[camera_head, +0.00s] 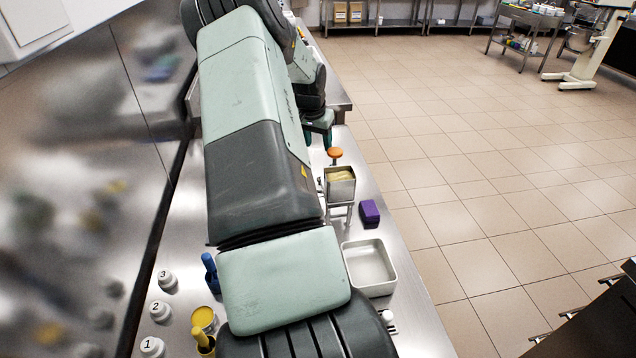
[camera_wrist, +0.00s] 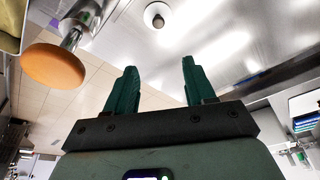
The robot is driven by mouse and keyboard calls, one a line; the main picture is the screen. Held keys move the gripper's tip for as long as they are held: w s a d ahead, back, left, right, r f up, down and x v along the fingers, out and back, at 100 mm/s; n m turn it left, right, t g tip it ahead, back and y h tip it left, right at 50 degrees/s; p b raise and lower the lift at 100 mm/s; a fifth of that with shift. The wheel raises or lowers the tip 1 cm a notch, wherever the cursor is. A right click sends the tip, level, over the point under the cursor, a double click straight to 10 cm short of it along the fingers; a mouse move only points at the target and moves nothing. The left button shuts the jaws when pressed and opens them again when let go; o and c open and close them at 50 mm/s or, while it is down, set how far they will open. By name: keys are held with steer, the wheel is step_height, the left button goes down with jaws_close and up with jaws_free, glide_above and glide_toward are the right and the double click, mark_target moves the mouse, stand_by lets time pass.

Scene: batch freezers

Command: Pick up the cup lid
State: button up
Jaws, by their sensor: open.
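My gripper (camera_head: 318,141) is at the far end of the steel counter in the head view, beyond an orange round knob (camera_head: 335,153). In the wrist view my gripper (camera_wrist: 159,66) shows two dark green fingers, apart with nothing between them. A small white round piece with a dark centre (camera_wrist: 157,15) is on the steel surface past the fingertips, apart from them. It may be the cup lid, but I cannot tell for sure. My arm hides much of the counter in the head view.
The orange knob on a metal stem (camera_wrist: 53,66) is close at left in the wrist view. A metal container with yellow contents (camera_head: 340,190), a purple block (camera_head: 370,211) and an empty steel tray (camera_head: 384,285) line the counter's right side. Numbered white bottles (camera_head: 160,311) stand at left.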

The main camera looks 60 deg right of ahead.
steer(key=x, duration=0.4)
steer(key=a+x, duration=0.1)
steer(key=x, duration=0.4)
steer(key=a+x, duration=0.1)
steer(key=x, duration=0.4)
steer(key=shift+s+f, duration=0.1)
steer(key=shift+f, duration=0.35)
jaws_close()
